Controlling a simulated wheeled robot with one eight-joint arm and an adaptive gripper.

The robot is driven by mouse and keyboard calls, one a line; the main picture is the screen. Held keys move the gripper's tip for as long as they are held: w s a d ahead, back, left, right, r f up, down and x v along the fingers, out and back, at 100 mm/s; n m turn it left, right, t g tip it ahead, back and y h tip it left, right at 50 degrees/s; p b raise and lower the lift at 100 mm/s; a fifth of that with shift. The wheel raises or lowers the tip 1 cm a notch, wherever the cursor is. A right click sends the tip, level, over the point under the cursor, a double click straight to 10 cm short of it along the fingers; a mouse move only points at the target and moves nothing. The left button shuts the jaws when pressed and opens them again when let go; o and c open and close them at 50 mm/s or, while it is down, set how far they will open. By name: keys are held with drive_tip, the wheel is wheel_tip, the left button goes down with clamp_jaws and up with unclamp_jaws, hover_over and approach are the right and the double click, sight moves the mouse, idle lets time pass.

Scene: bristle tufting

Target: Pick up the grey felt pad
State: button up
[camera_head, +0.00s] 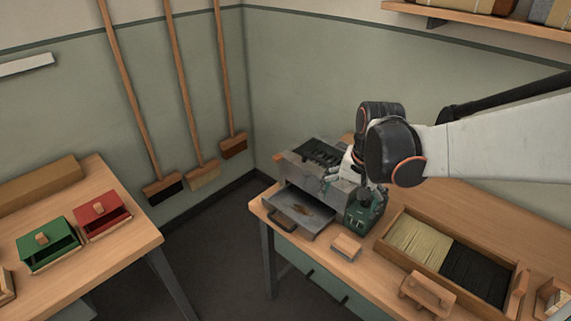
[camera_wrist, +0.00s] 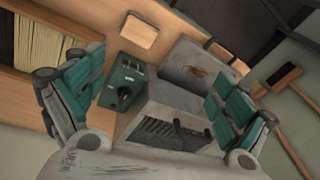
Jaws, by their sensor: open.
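I cannot make out a grey felt pad for certain in either view. The grey machine (camera_head: 318,172) on the right bench has a pulled-out grey tray (camera_head: 303,214) with a brownish patch in it; the tray also shows in the wrist view (camera_wrist: 181,82). My gripper (camera_wrist: 155,78) is open, its two teal-padded fingers wide apart with nothing between them that they touch. It hangs above the machine and its green control box (camera_wrist: 124,86). In the head view my wrist hides part of the machine.
A small wooden block (camera_head: 346,247) lies in front of the green box. A wooden bin (camera_head: 386,246) of pale and black bristles stands to the right. Green (camera_head: 47,245) and red (camera_head: 102,214) boxes sit on the left bench.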

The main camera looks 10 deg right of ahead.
drive_tip(key=w+d+f+m+g+p, duration=0.25)
drive_tip(key=w+d+f+m, duration=0.2)
drive_tip(key=f, duration=0.45)
drive_tip(key=b, duration=0.4)
hover_over(348, 243)
drive_tip(key=shift+n+y, duration=0.35)
drive_tip(key=shift+y, duration=0.05)
drive_tip(key=f, duration=0.8)
drive_tip(key=shift+w+a+f, duration=0.15)
drive_tip(key=shift+w+f, duration=0.15)
drive_tip(key=shift+f, duration=0.1)
drive_tip(key=shift+s+f+b, duration=0.15)
drive_tip(key=shift+f+b, duration=0.4)
drive_tip(key=shift+f, duration=0.8)
drive_tip(key=shift+s+f+b, duration=0.15)
drive_tip(key=shift+f+b, duration=0.4)
drive_tip(key=shift+f, duration=0.75)
drive_tip(key=shift+c, duration=0.3)
drive_tip(key=c, duration=1.1)
